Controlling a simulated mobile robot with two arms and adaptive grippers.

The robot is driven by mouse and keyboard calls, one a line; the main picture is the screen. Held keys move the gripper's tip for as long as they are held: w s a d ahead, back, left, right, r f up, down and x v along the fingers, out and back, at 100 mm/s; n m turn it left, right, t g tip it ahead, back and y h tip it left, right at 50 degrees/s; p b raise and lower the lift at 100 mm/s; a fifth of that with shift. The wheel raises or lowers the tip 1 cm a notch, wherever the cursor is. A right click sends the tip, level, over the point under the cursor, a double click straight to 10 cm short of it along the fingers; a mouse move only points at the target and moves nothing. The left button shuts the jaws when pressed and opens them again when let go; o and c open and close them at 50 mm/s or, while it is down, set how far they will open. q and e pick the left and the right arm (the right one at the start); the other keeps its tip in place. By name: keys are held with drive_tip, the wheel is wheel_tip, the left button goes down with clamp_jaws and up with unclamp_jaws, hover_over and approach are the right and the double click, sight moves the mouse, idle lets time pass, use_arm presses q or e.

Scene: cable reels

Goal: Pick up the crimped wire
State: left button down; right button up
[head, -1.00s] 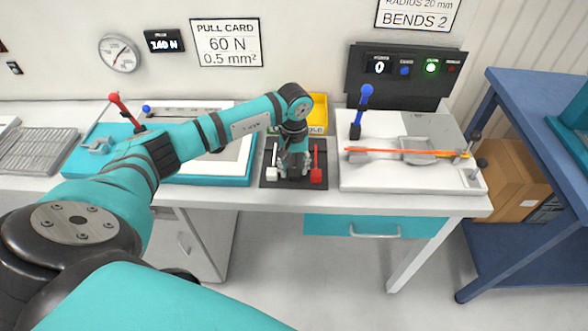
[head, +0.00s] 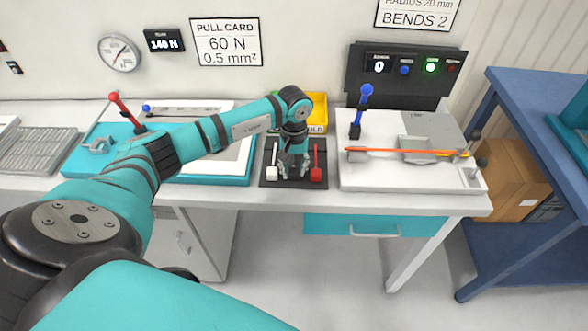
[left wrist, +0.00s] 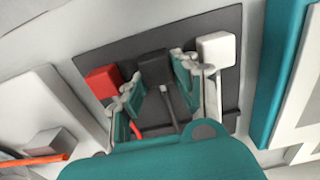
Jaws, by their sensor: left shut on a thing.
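My left gripper (head: 292,168) points down over a small dark mat (head: 265,184) on the bench. In the left wrist view its two fingers (left wrist: 156,74) stand on either side of a black block (left wrist: 153,68) with a dark grey rod, and it is shut on this piece. A red block with a red rod (head: 316,172) and a white block with a white rod (head: 272,172) lie on either side, outside the fingers. An orange wire (head: 390,152) lies across the white fixture at right. I cannot tell which piece is the crimped wire. My right gripper is out of view.
A yellow bin (head: 319,112) stands just behind the mat. The white fixture (head: 405,180) with a blue-knobbed lever (head: 364,95) is close at right. A teal station (head: 215,181) with a red-knobbed lever is at left. A blue shelf (head: 530,120) stands far right.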

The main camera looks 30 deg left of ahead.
use_arm(q)
wheel_tip(320, 180, up, 3)
drive_tip(key=shift+w+f+b, duration=0.1)
drive_tip(key=shift+b, duration=0.8)
drive_tip(key=s+d+r+b, duration=0.2)
drive_tip(key=s+b, duration=0.2)
drive_tip(key=s, duration=1.2)
drive_tip(key=shift+d+r+p, duration=0.15)
drive_tip(key=shift+r+p, duration=0.95)
drive_tip(key=shift+r, duration=1.45)
